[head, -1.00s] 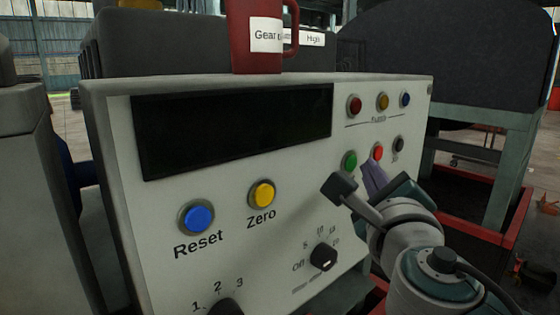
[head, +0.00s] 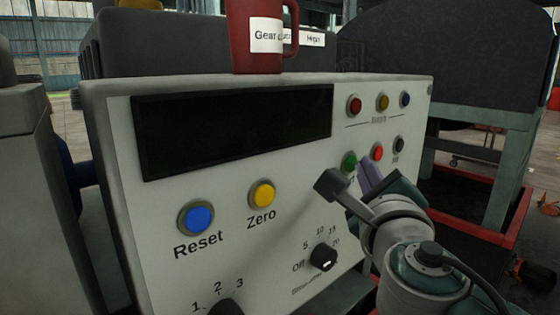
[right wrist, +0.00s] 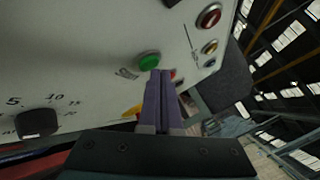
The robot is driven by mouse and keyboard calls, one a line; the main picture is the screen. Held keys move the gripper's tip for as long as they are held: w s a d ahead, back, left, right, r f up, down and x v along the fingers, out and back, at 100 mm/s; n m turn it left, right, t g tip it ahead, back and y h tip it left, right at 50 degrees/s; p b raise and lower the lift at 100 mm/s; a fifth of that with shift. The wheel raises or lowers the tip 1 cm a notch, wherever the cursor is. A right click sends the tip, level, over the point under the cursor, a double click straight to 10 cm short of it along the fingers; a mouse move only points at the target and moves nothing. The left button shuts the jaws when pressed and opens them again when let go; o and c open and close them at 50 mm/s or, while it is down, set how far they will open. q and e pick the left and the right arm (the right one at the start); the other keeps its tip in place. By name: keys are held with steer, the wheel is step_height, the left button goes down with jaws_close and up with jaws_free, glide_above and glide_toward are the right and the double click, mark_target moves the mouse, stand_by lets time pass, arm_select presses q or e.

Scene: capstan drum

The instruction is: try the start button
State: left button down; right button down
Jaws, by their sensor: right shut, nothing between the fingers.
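The control panel (head: 150,220) is a pale upright face with several buttons. A green button (head: 349,160) sits right of the dark display, with a red button (head: 377,152) and a black one (head: 398,144) to its right. The label under the green button is mostly covered, so I cannot read it. My right gripper (head: 364,172) is shut and empty, its purple fingers just below and right of the green button. In the right wrist view the fingertips (right wrist: 160,74) lie right beside the green button (right wrist: 149,61). I cannot tell whether they touch. My left gripper is out of view.
A blue Reset button (head: 197,217) and yellow Zero button (head: 262,194) are on the left. A rotary knob (head: 323,257) is below my gripper. A red mug (head: 255,50) stands on top of the panel. A dark machine on a stand (head: 450,60) is behind right.

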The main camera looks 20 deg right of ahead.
steer(key=shift+w+a, duration=0.2)
steer(key=shift+w, duration=0.15)
stand_by(0.7)
stand_by(0.4)
steer(key=shift+s+d+p, duration=0.35)
steer(key=shift+s+p, duration=0.1)
steer(key=shift+s, duration=0.3)
steer(key=s, duration=0.1)
steer(key=s+d+p, duration=0.1)
steer(key=s, duration=0.1)
steer(key=s+d+p, duration=0.1)
steer(key=shift+s, duration=0.3)
stand_by(0.5)
